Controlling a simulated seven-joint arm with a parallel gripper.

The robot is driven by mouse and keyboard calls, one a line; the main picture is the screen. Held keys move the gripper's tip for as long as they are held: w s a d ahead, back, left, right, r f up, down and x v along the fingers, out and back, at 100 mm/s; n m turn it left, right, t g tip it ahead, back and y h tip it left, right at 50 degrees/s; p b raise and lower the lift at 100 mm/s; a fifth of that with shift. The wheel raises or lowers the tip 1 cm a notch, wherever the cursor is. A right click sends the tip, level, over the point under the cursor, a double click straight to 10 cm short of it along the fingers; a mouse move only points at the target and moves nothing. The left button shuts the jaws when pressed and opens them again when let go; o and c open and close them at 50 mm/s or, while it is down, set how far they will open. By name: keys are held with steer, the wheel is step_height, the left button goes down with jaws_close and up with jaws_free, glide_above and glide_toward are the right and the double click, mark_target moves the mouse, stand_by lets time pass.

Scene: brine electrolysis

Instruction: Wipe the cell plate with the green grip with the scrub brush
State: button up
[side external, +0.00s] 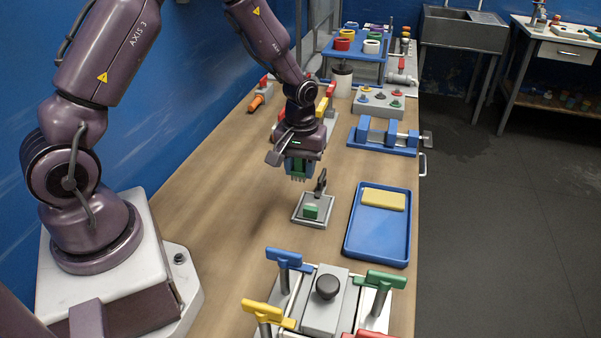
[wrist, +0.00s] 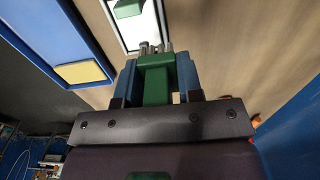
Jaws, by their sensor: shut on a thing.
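My gripper (side external: 298,172) is shut on a green tool with a row of short grey tufts at its tip, seemingly the scrub brush (wrist: 155,80). It is held tufts down, above and behind a small grey stand (side external: 299,220) and apart from it. The stand carries a green block (side external: 310,212) and an upright black piece. The green grip (side external: 382,280) is a T-shaped handle at the right of the grey cell (side external: 325,305) in the foreground.
A blue tray (side external: 375,252) with a yellow pad (side external: 384,199) lies right of the stand. Blue (side external: 284,258), yellow (side external: 268,311) and red grips also stand at the cell. A blue vise (side external: 383,136) is farther back. Bare wood lies left of the stand.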

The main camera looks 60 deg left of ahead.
mark_target(300, 207)
steer(key=shift+f, duration=0.1)
stand_by(0.7)
steer(key=shift+f, duration=3.35)
steer(key=shift+w+d+f, duration=0.35)
steer(key=shift+f, duration=0.25)
steer(key=shift+c, duration=0.4)
steer(key=shift+w+d+f, duration=0.1)
steer(key=shift+w+d, duration=0.9)
steer(key=shift+d, duration=0.1)
steer(key=shift+s+a, duration=1.4)
steer(key=shift+a, duration=0.05)
steer(key=shift+r, duration=4.1)
